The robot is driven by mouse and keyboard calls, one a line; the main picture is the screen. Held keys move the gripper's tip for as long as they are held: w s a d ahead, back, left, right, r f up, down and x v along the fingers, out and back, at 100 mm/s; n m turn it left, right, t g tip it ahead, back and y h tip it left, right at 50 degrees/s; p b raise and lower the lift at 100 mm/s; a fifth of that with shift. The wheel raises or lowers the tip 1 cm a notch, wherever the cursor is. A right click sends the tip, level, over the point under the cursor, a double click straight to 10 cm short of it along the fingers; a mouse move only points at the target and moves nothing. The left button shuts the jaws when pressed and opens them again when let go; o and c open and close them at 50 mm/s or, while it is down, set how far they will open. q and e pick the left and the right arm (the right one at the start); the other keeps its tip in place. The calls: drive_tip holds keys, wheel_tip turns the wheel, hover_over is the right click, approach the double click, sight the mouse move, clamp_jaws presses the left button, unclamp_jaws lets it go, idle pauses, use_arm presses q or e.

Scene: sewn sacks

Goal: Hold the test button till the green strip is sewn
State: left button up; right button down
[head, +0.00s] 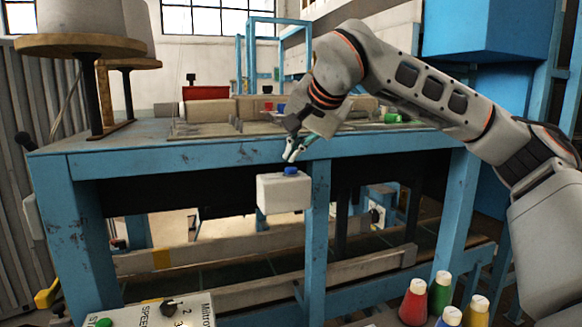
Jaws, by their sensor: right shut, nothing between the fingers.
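A white box (284,194) with a blue button (290,171) on its top is fixed at the front of the blue table. My right gripper (290,157) reaches down from the right, its fingers shut and empty. The fingertips are just above the blue button; I cannot tell whether they touch it. No green strip can be made out clearly; a small green item (392,118) lies on the table behind my right arm. My left gripper is not in view.
Large spools (80,46) stand at the table's left. A control panel (150,312) with a green button and a speed knob is at the bottom left. Several colored thread cones (439,292) stand at the bottom right. A red box (205,92) sits at the back.

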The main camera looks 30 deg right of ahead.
drive_tip(key=shift+r+p, duration=0.3)
drive_tip(key=shift+r, duration=2.2)
